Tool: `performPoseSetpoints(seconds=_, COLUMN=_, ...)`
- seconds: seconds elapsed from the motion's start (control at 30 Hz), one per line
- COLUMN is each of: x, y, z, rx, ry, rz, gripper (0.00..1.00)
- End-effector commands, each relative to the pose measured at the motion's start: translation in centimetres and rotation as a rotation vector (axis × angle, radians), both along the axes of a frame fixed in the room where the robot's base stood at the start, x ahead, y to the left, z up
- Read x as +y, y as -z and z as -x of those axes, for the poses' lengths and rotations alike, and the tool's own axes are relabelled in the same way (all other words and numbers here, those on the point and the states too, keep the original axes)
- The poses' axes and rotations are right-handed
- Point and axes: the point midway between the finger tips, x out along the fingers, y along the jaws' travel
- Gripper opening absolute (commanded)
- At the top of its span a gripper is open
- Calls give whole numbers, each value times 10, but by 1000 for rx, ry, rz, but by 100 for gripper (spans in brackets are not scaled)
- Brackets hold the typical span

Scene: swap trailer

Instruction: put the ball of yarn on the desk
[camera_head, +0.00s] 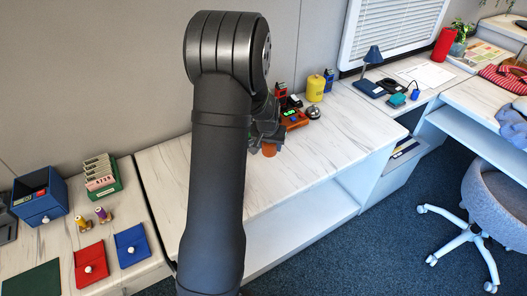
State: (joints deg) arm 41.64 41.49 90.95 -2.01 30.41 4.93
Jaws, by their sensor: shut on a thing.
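My gripper (266,140) is over the middle white marbled counter, partly hidden behind my dark arm. It is shut on a small orange-brown object (269,150), of which only the lower part shows. Its shape is too small to tell for sure whether it is the ball of yarn. I cannot tell whether it touches the counter top. No other thing that looks like a ball of yarn shows. The desk (485,97) with a marbled top and an open knee space stands at the right, beside the grey chair.
Behind my gripper stand a yellow canister (315,88), an orange device (294,120) and a bell (313,112). The counter's front right (345,140) is bare. A blue lamp (373,56) stands farther right. The grey chair (495,205) is in front of the desk.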

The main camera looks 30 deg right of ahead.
Motion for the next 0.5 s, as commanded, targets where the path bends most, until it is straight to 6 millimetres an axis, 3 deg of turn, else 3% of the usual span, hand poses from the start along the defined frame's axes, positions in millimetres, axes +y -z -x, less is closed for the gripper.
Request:
performPoseSetpoints(seconds=0.2, x=12, y=19, z=-30, rx=0, ry=-1, rz=0, gripper=24)
performPoseSetpoints(seconds=0.37, x=13, y=27, z=-33, rx=0, ry=1, rz=-1, gripper=24)
performPoseSetpoints(seconds=0.5, x=13, y=46, z=-32, rx=3, ry=1, rz=-3, gripper=24)
